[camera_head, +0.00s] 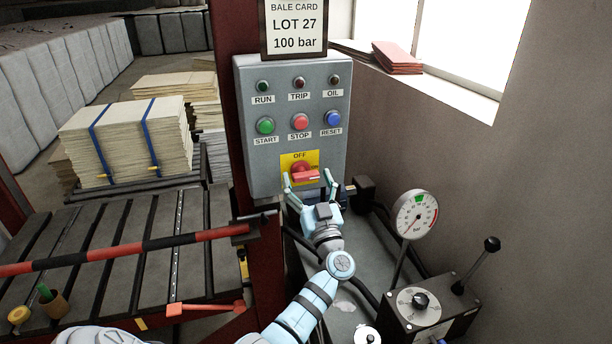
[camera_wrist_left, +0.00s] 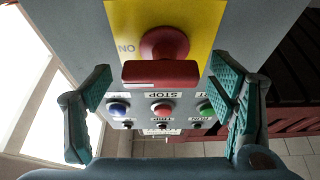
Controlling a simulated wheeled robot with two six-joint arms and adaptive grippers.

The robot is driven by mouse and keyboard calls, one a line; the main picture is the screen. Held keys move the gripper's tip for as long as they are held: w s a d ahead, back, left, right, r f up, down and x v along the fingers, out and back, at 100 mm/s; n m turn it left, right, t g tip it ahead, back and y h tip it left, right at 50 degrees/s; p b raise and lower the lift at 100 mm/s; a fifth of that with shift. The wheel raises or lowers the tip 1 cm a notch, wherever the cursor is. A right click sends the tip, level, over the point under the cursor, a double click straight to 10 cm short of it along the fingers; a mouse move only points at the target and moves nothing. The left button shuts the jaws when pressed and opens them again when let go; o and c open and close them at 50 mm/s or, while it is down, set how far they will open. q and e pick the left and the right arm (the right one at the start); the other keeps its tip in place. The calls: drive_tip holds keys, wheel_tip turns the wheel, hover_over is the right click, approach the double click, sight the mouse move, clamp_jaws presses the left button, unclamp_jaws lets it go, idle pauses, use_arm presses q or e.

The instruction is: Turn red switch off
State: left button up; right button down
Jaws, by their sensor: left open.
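The red switch (camera_head: 306,175) is a rotary handle on a yellow plate (camera_head: 289,159) low on the grey control box (camera_head: 243,120). OFF is printed at the plate's top and ON at its right. The handle bar lies roughly level, along the ON direction. The left wrist view shows the switch (camera_wrist_left: 160,72) upside down, with ON at the left. My left gripper (camera_head: 313,184) is open in front of the switch. Its teal fingers stand either side of the bar, with gaps in the left wrist view (camera_wrist_left: 163,78). My right gripper is not seen.
Green START (camera_head: 265,125), red STOP (camera_head: 300,122) and blue RESET (camera_head: 333,118) buttons sit above the switch. A pressure gauge (camera_head: 415,214) and a lever box (camera_head: 428,308) stand at the right. A red-black bar (camera_head: 130,250) crosses the slatted table at the left.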

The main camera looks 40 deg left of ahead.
use_arm(q)
drive_tip(key=shift+x, duration=0.75)
drive_tip(key=c, duration=1.2)
drive_tip(key=shift+o, duration=0.2)
